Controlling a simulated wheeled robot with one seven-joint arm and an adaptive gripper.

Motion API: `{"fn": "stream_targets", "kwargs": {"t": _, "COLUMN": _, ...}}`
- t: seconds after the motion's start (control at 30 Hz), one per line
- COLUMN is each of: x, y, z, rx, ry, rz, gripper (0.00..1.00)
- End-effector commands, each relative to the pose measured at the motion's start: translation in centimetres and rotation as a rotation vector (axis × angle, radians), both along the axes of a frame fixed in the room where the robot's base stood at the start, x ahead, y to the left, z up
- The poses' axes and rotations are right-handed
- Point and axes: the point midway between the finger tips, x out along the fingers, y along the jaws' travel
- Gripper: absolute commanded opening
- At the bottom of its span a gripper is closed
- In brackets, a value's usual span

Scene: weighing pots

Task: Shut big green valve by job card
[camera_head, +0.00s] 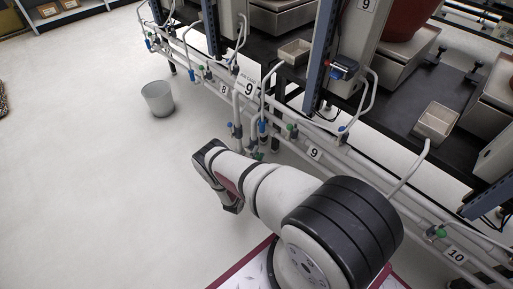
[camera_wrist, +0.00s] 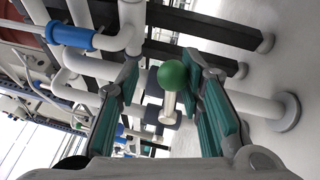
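In the wrist view, a green ball knob (camera_wrist: 172,75) on a pale stem (camera_wrist: 168,105) stands on a valve fitting among white pipes. My gripper (camera_wrist: 163,85) is open, with its teal pads apart on either side of the knob. I see a gap on both sides; whether the knob is fully between the pads in depth I cannot tell. In the head view, my arm hides my fingers. A green valve part (camera_head: 257,156) shows low on the pipes just beyond my wrist.
A blue-banded pipe (camera_wrist: 72,33) runs at the upper left of the wrist view. Number plates 8 (camera_head: 224,89), 9 (camera_head: 314,153) and 10 (camera_head: 456,254) mark the pipe sections. A grey bin (camera_head: 158,98) stands on open floor at left.

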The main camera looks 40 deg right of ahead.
Motion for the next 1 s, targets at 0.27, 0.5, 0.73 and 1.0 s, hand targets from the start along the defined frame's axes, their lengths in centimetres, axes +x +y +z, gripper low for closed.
{"fn": "stream_targets", "kwargs": {"t": 0.27, "x": 0.1, "y": 0.1, "z": 4.5, "rx": -0.004, "ry": -0.002, "rz": 0.001, "gripper": 0.35}}
{"fn": "stream_targets", "kwargs": {"t": 0.5, "x": 0.0, "y": 0.0, "z": 7.9, "rx": -0.003, "ry": -0.002, "rz": 0.000, "gripper": 0.35}}
{"fn": "stream_targets", "kwargs": {"t": 0.73, "x": -0.1, "y": 0.0, "z": 9.0, "rx": -0.002, "ry": 0.000, "rz": -0.002, "gripper": 0.35}}
{"fn": "stream_targets", "kwargs": {"t": 1.0, "x": -0.1, "y": 0.0, "z": 9.0, "rx": -0.002, "ry": 0.000, "rz": -0.003, "gripper": 0.26}}
